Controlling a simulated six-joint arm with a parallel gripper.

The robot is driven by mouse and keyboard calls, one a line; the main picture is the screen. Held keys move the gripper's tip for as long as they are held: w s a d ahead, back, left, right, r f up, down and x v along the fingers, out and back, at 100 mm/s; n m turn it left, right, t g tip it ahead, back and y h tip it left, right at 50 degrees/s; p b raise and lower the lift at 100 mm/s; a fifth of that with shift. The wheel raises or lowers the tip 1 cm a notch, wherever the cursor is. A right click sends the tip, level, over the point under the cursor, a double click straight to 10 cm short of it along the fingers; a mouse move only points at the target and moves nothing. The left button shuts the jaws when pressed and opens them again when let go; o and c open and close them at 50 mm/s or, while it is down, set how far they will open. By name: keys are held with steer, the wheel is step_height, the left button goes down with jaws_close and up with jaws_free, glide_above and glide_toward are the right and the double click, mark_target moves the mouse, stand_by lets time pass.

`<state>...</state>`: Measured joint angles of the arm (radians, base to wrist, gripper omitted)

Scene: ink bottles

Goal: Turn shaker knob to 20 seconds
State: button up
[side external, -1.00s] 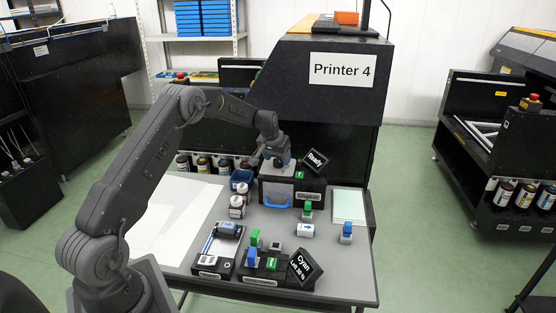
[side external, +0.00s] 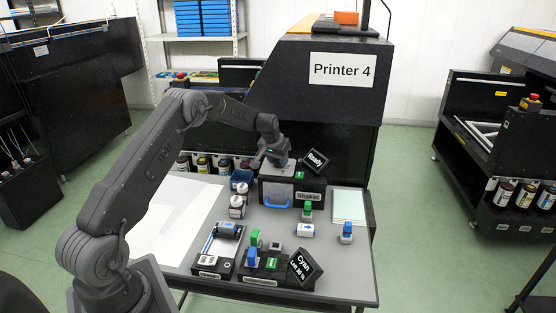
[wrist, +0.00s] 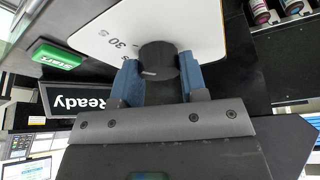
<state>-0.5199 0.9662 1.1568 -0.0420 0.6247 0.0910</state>
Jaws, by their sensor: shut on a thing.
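The shaker (side external: 309,197) is a dark box with a clear front and a blue handle, at the back of the table. Its black round knob (wrist: 158,60) stands on a white dial plate (wrist: 190,25) in the wrist view. "30 s" is readable upside down beside the knob; other dial marks are mostly hidden. My gripper (wrist: 160,80) has its blue fingers on either side of the knob and is shut on it. A small light mark shows on the knob's near side; I cannot tell which time it points to. In the side view my gripper (side external: 277,160) is over the shaker's top and hides the knob.
The green Start button (wrist: 58,54) and the tilted "Ready" display (wrist: 80,99) sit close beside the dial. Printer 4 (side external: 330,100) rises behind.

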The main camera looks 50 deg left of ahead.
steer(key=shift+n, duration=0.4)
steer(key=n+g+y, duration=0.1)
steer(key=n, duration=0.4)
steer(key=shift+w+d+g+y, duration=0.1)
steer(key=shift+g+y, duration=0.3)
steer(key=n+g, duration=0.1)
steer(key=n, duration=0.2)
steer(key=n+g, duration=0.1)
steer(key=n, duration=0.2)
steer(key=shift+y, duration=0.4)
steer(key=shift+f, duration=0.1)
steer(key=o, duration=0.9)
steer(key=v, duration=1.4)
steer(key=shift+w, duration=0.1)
